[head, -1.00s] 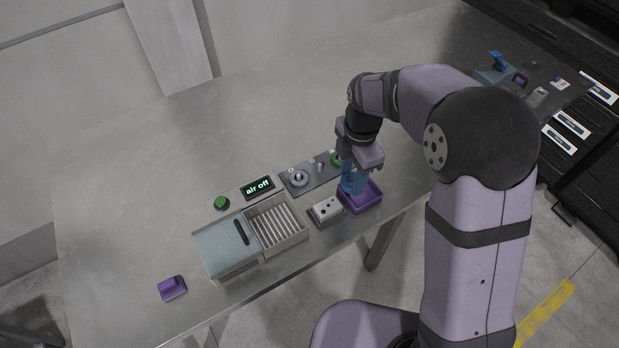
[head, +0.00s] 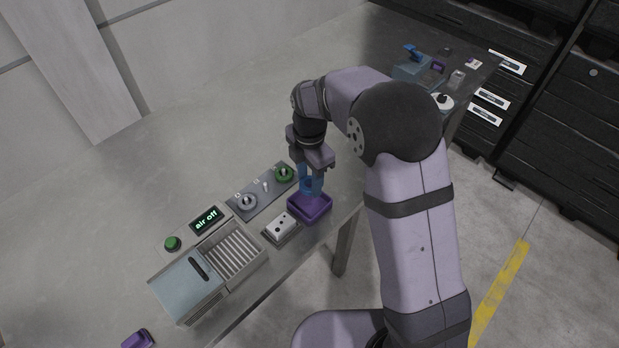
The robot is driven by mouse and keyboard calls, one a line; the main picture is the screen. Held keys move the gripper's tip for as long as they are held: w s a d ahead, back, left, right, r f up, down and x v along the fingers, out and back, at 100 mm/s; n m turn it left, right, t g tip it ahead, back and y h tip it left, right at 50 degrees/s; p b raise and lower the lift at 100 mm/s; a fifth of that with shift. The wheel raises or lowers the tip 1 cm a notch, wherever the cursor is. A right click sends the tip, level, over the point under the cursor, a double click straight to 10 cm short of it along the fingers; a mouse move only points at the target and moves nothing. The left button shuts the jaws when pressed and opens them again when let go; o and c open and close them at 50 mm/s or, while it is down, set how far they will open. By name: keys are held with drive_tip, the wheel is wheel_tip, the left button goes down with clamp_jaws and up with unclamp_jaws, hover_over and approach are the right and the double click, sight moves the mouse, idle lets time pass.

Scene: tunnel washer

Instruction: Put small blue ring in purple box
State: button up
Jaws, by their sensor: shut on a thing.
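The purple box (head: 323,207) is an open, shallow tray near the front edge of the table in the head view. My gripper (head: 311,186) points down right above it, with its blue fingers over the box's back part. The fingers are shut on the small blue ring, which is hard to tell apart from the blue fingers at this size. I cannot tell whether the fingertips are above the rim or slightly inside it.
Left of the box are a small white block with dark holes (head: 282,226) and a washer unit with a grey lid (head: 187,285). Behind them is a dark panel with pegs (head: 263,192), holding a green ring (head: 284,174) and a grey ring (head: 246,201).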

drive_tip(key=shift+f+b, duration=1.45)
drive_tip(key=shift+f, duration=0.9)
drive_tip(key=shift+f, duration=0.2)
drive_tip(key=o, duration=1.6)
drive_tip(key=shift+r+p, duration=0.2)
drive_tip(key=shift+p, duration=0.15)
wheel_tip(320, 180, up, 7)
drive_tip(key=p, duration=0.6)
drive_tip(key=shift+r, duration=0.1)
